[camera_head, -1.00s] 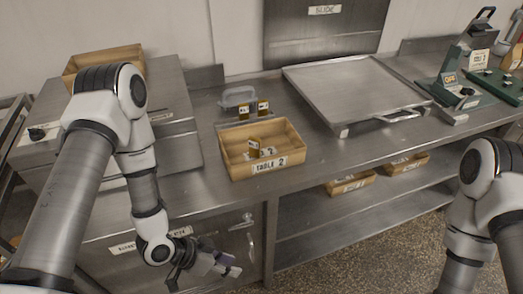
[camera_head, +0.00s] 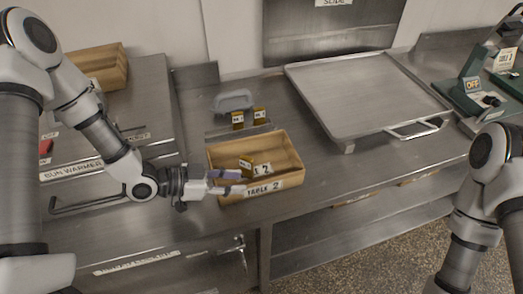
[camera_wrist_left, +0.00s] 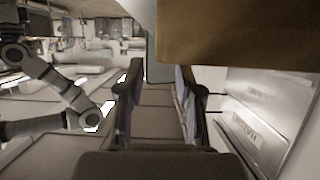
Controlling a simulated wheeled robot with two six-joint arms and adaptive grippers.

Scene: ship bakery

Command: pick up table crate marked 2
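The wooden crate labelled TABLE 2 (camera_head: 290,150) sits upright on the steel counter in the head view, with small numbered tags (camera_head: 247,163) inside. My left gripper (camera_head: 236,182) is at its front left corner, with the fingers level with the crate and overlapping its left wall. Whether they touch the wall cannot be told. In the left wrist view the left gripper (camera_wrist_left: 158,90) has its two fingers apart with nothing visible between them. A brown wooden surface (camera_wrist_left: 235,30), which looks like the crate, fills the upper right there. My right gripper is outside the head view.
A bun warmer (camera_head: 150,125) stands left of the crate with another wooden crate (camera_head: 100,68) on top. A grey scoop-like item (camera_head: 233,100) and two tags lie behind. A large steel tray (camera_head: 365,90) lies to the right. Crates on the lower shelf are partly visible.

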